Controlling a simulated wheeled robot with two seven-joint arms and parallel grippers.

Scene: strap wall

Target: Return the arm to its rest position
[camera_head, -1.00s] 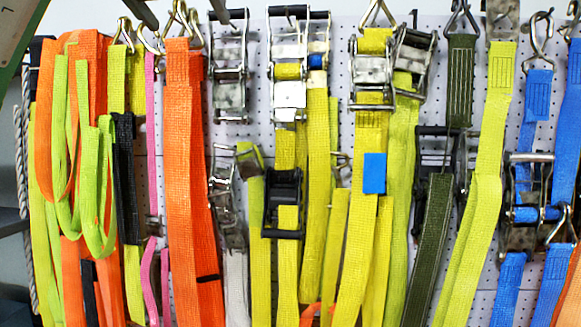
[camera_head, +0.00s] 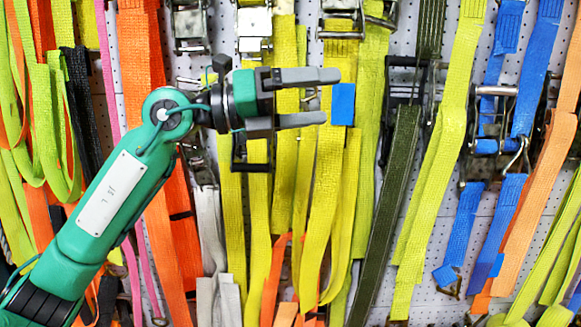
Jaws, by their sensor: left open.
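My left arm (camera_head: 110,205) is green with a white label and comes in from the lower left. Its left gripper (camera_head: 325,98) points right in front of the yellow straps, with its two grey fingers apart and nothing between them. Whether the fingers touch a strap cannot be told. My right gripper is out of view.
A white pegboard wall behind is hung with orange straps (camera_head: 140,55), yellow straps (camera_head: 322,215), a dark green strap (camera_head: 392,205) and blue straps (camera_head: 540,70). Metal ratchet buckles (camera_head: 495,120) hang among them. A black strap (camera_head: 82,115) hangs left of my arm.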

